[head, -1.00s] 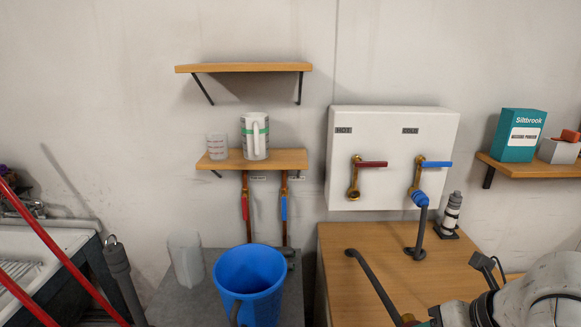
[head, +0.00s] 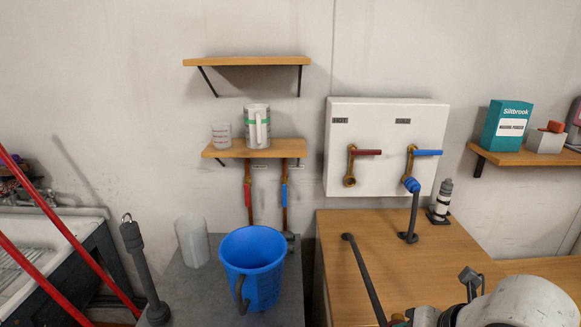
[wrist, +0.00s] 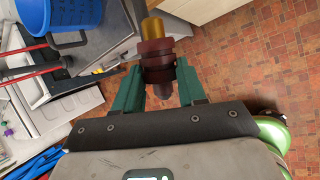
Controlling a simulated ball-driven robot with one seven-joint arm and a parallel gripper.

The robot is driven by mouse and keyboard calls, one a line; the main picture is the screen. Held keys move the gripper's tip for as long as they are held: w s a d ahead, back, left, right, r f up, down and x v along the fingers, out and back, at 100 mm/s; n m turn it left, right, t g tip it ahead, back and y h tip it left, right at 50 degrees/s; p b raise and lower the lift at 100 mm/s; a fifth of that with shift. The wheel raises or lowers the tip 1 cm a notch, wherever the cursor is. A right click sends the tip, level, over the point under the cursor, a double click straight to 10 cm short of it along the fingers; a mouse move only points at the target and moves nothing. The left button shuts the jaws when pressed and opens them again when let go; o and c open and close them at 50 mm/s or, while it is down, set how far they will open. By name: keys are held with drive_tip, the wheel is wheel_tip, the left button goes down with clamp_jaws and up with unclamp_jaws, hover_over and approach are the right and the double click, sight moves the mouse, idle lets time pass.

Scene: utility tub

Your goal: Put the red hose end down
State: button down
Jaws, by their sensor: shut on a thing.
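The red hose end (wrist: 157,50) is a dark red collar with a brass tip, held between the green fingers of my gripper (wrist: 157,80) in the wrist view. My gripper is shut on it, above the tiled floor, with the brass tip pointing away from me. In the head view, a dark grey hose (head: 364,275) runs from a hole in the wooden bench top (head: 450,255) down to the bottom edge near my arm. The hose end itself is mostly cut off there.
A white panel (head: 384,122) carries a red-handled hot tap (head: 362,153) and a blue-handled cold tap (head: 425,153). A blue hose end (head: 411,185) is on the cold tap. The bench's middle is clear.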

wheel_tip(320, 180, down, 20)
drive_tip(key=m+g+h, duration=0.8)
drive_tip(key=m+g, duration=0.1)
drive_tip(key=m, duration=2.2)
drive_tip(key=shift+w+d, duration=0.25)
drive_tip(key=shift+d, duration=0.1)
